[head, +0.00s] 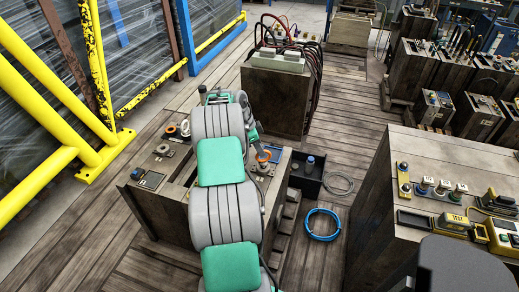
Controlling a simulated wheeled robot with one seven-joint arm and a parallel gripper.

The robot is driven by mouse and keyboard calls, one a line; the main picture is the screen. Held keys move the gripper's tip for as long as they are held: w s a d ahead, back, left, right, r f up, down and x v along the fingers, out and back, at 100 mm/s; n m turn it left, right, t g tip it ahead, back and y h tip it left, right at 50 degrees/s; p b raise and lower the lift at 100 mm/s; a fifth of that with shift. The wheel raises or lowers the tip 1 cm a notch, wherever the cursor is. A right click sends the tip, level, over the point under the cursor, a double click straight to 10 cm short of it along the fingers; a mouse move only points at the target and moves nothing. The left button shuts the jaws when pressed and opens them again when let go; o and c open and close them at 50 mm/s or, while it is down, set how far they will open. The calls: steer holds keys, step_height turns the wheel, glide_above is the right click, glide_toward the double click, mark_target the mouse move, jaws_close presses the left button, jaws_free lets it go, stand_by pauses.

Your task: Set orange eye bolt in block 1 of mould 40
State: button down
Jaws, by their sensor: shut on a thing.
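A brown mould (152,214) stands in front of me under my arm, with its number too small to read. Its top has a left and a right part. An orange eye bolt (263,156) shows as a ring just right of my arm, above the mould's right part. My gripper (259,148) is mostly hidden by my arm's green and grey links, and it is shut on the eye bolt. I cannot tell whether the bolt's shank touches the mould. Another orange ring (170,130) lies on the mould's far left corner.
A dark open bin (309,185) holding a blue-topped item stands right of the mould. A blue hose coil (322,224) lies on the floor. A large block (381,190) with tools stands right. Yellow rails (45,75) run along the left. Another mould with red hoses (278,95) stands behind.

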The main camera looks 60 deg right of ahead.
steer(key=shift+f+b, duration=0.45)
steer(key=shift+b, duration=0.05)
stand_by(0.4)
steer(key=c, duration=1.3)
jaws_free()
